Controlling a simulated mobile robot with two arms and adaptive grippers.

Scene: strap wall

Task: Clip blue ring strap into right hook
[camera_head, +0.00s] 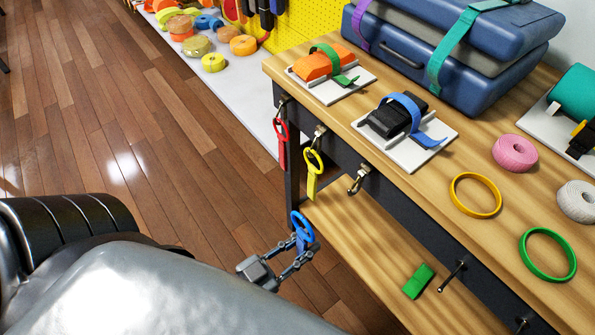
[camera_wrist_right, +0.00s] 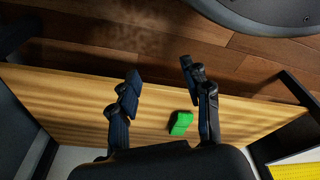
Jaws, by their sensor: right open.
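The blue ring strap (camera_head: 302,223) stands with its ring up and its tab down, below the bench edge in the head view. My left gripper (camera_head: 304,245) has its fingers closed on the tab. The right hook (camera_head: 357,180), a metal clip on the bench front, hangs empty, up and to the right of the blue ring and apart from it. My right gripper (camera_wrist_right: 158,78) is open and empty in the right wrist view, over the lower shelf (camera_wrist_right: 75,95). I do not make it out in the head view.
A red ring strap (camera_head: 281,140) and a yellow ring strap (camera_head: 313,170) hang from hooks left of the empty one. A green block (camera_head: 418,281) lies on the lower shelf, also in the wrist view (camera_wrist_right: 180,123). The bench top (camera_head: 405,190) edge overhangs the shelf.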

